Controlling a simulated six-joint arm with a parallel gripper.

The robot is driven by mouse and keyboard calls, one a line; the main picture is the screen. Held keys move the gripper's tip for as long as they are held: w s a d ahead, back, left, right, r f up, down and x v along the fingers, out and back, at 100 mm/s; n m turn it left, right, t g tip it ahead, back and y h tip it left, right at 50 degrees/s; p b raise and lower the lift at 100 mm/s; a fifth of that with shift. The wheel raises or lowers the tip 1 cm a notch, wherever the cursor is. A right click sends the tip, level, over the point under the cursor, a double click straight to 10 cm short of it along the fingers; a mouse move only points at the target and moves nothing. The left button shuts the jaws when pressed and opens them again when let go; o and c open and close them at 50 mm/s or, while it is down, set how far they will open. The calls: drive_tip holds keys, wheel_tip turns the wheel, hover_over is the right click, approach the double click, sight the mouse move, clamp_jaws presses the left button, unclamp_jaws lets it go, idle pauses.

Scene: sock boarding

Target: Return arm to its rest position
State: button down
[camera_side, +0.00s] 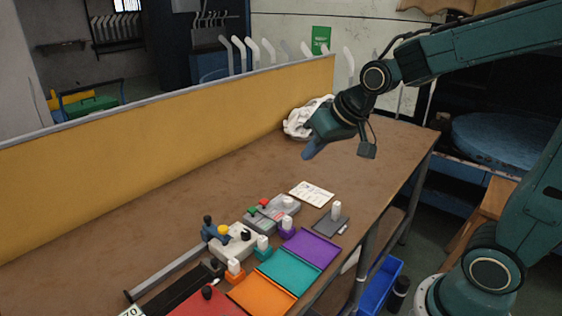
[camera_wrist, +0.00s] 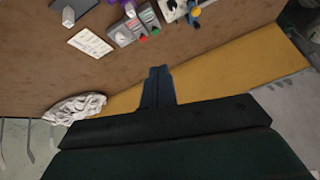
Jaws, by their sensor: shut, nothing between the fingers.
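My gripper (camera_side: 311,149) hangs in the air over the far part of the brown table (camera_side: 200,190), well above its surface. In the wrist view my gripper (camera_wrist: 158,72) shows as two blue-grey fingers side by side, shut with nothing between them. A white crumpled cloth pile (camera_side: 300,120) lies on the table behind my gripper, near the yellow panel. It also shows at the lower left of the wrist view (camera_wrist: 75,108). The part of the pile behind my wrist is hidden in the side view.
A yellow panel (camera_side: 170,105) runs along the table's back. Purple (camera_side: 311,247), teal (camera_side: 289,271) and orange (camera_side: 261,295) trays line the front edge, beside grey control boxes (camera_side: 234,243) and a white card (camera_side: 311,193). A blue bin (camera_side: 377,289) stands on the floor.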

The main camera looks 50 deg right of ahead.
drive_tip(key=s+a+r+n+g, duration=0.1)
drive_tip(key=s+r+n, duration=0.1)
drive_tip(key=s, duration=1.6)
drive_tip(key=shift+n, duration=0.3)
